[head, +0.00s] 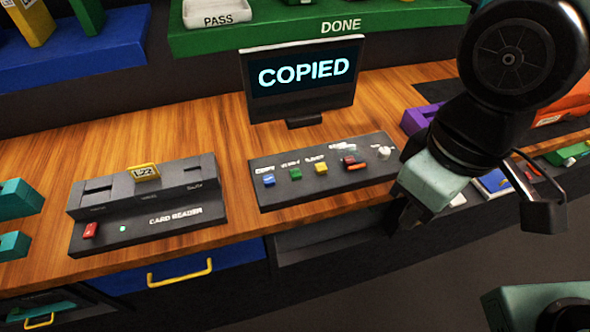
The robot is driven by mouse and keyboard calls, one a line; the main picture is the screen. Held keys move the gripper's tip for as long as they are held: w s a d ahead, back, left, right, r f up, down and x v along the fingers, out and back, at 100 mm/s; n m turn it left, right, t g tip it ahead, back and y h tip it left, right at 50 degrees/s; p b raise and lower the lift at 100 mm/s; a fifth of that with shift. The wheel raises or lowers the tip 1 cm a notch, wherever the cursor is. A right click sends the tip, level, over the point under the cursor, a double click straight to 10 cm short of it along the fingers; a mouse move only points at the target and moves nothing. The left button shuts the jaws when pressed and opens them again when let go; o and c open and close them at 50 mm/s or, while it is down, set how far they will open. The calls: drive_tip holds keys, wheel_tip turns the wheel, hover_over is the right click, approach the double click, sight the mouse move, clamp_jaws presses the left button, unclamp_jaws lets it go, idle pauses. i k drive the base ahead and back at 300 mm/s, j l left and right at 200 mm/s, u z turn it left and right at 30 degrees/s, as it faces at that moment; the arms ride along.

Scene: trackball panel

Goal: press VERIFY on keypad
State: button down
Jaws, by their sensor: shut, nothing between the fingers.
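The keypad (325,184) is a dark slanted panel on the wooden counter in the head view. It has a row of small buttons: a blue button (269,180), a green button (295,173), a yellow button (321,167) and a red one (349,160). The label above the green button looks like VERIFY but is blurred. My gripper (402,217) is right of the keypad, near the counter's front edge, apart from the buttons. Its fingers are shut and empty, partly hidden by the pale gripper body. A screen (305,78) behind the keypad reads COPIED.
A card reader (150,205) stands left of the keypad, with a yellow card marked E22 (145,172) upright in it. A green DONE shelf (270,35) with a white PASS tray (216,14) is behind. Bare wood (225,125) lies between reader and screen.

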sight(296, 175)
drive_tip(key=j+z, duration=0.35)
drive_tip(key=k+j+z, duration=0.1)
drive_tip(key=j+z, duration=0.25)
drive_tip(key=k+j+z, duration=0.1)
drive_tip(key=j+z, duration=0.25)
